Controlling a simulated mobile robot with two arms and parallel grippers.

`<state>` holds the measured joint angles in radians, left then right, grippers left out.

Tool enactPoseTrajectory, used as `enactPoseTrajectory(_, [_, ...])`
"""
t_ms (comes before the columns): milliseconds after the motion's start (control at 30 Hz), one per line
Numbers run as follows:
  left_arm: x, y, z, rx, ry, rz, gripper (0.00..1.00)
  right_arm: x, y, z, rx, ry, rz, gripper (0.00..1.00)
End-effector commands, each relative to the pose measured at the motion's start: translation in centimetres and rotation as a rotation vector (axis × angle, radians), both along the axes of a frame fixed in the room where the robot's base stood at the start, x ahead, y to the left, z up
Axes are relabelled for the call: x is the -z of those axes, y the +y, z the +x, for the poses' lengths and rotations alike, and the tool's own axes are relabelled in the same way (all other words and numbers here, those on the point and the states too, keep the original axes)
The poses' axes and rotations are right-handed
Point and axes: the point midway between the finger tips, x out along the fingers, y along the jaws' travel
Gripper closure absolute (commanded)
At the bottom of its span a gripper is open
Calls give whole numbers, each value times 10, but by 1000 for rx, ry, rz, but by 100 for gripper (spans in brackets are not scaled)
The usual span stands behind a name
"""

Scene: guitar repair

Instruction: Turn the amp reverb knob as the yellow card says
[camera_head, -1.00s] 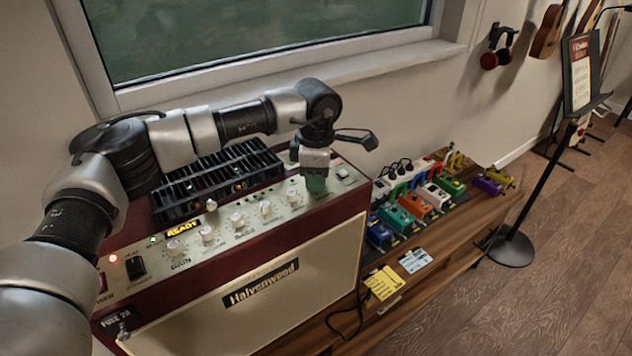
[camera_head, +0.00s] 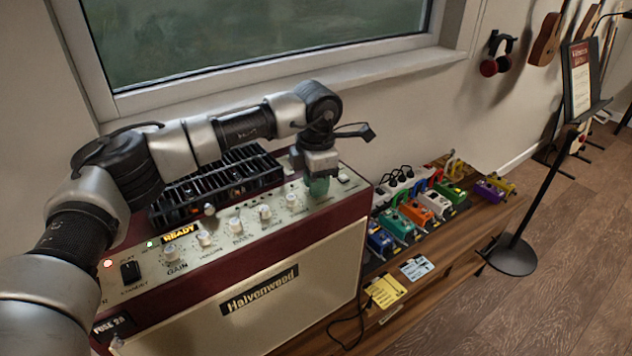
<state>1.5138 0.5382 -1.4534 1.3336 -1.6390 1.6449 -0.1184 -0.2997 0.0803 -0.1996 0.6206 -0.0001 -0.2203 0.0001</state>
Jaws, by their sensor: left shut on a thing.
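The amp (camera_head: 225,325) is a dark red cabinet with a cream front and a "Halvenwood" label. Its sloped top panel carries a row of pale knobs, among them gain (camera_head: 172,249), volume (camera_head: 204,239) and bass (camera_head: 236,225). My left gripper (camera_head: 318,187) points down at the right end of this row, shut on the knob there, the reverb knob by its place. The gripper hides the knob, its label and its pointer. The yellow card (camera_head: 386,289) lies on the wooden bench right of the amp; its writing is too small to read. My right gripper is not in view.
A black slatted unit (camera_head: 222,180) stands on the amp behind the knobs. A lit "READY" display (camera_head: 180,232) is on the panel. A pale blue card (camera_head: 416,267) and several coloured pedals (camera_head: 418,207) lie to the right. A music stand (camera_head: 540,190) stands beyond.

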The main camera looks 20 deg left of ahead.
Motion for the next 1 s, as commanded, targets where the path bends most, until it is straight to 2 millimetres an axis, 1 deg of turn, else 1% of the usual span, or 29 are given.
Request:
enactPoseTrajectory(233, [-1, 0, 0, -1, -1, 0, 100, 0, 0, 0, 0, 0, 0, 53])
enactPoseTrajectory(267, [-1, 0, 0, -1, -1, 0, 74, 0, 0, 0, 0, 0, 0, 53])
enactPoseTrajectory(400, [-1, 0, 0, 0, -1, 0, 53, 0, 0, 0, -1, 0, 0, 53])
enactPoseTrajectory(667, [-1, 0, 0, 1, -1, 1, 53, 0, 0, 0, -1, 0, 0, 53])
enactPoseTrajectory(767, [-6, 0, 1, 1, -3, 0, 53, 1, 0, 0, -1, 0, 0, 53])
enactPoseTrajectory(867, [-20, 0, 1, 1, -4, -1, 53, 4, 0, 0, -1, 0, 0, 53])
enactPoseTrajectory(1000, [-49, -1, 1, 2, -6, -1, 53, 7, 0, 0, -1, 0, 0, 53])
